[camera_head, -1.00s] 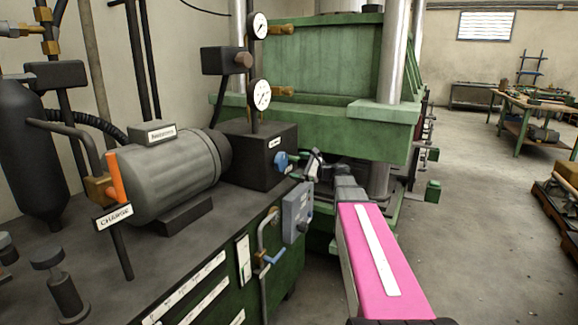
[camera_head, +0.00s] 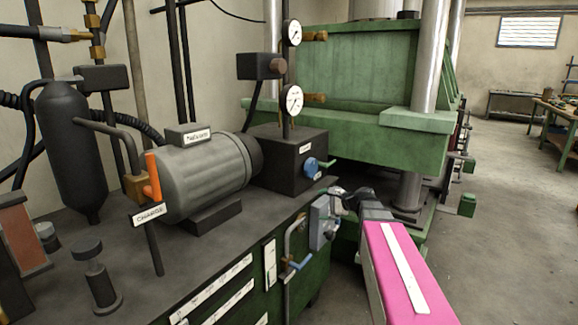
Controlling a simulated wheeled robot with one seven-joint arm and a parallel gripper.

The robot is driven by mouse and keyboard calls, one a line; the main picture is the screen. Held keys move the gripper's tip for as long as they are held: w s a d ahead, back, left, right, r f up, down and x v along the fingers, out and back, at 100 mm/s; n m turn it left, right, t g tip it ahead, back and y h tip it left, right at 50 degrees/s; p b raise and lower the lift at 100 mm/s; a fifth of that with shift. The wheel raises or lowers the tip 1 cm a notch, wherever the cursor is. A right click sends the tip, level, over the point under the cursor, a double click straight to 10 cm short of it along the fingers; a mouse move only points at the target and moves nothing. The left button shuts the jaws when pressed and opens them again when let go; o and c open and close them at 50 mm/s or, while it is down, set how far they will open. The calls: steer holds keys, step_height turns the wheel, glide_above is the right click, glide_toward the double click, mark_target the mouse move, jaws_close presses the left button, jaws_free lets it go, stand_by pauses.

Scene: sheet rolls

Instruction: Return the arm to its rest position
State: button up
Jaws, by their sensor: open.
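My arm, with a pink upper face and a white strip, reaches from the bottom right toward the middle of the head view. My gripper (camera_head: 343,198) is at its far end, small and partly hidden by the wrist. It is open, and I see nothing held in it. It is close to a grey box (camera_head: 322,221) on the front of the green cabinet (camera_head: 305,268); I cannot tell whether they touch. A black block with a blue knob (camera_head: 311,167) stands on the bench top, a little left of and above the gripper.
A grey motor (camera_head: 205,172), an orange-handled lever (camera_head: 152,178) marked CHARGE and a black cylinder (camera_head: 70,145) stand on the bench. A large green press (camera_head: 400,150) rises behind my gripper. Open floor (camera_head: 515,210) lies to the right, with a work table (camera_head: 560,122) beyond.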

steer(key=s+d+f+n+g+h, duration=0.2)
steer(key=s+f+n+g+h, duration=0.4)
steer(key=s+f+n+h, duration=0.5)
steer(key=s+f+n, duration=0.2)
steer(key=s+f, duration=0.6)
steer(key=s, duration=0.1)
steer(key=shift+s+d+f+g+h, duration=0.3)
steer(key=shift+d+f+g, duration=0.05)
steer(key=shift+f+g, duration=0.05)
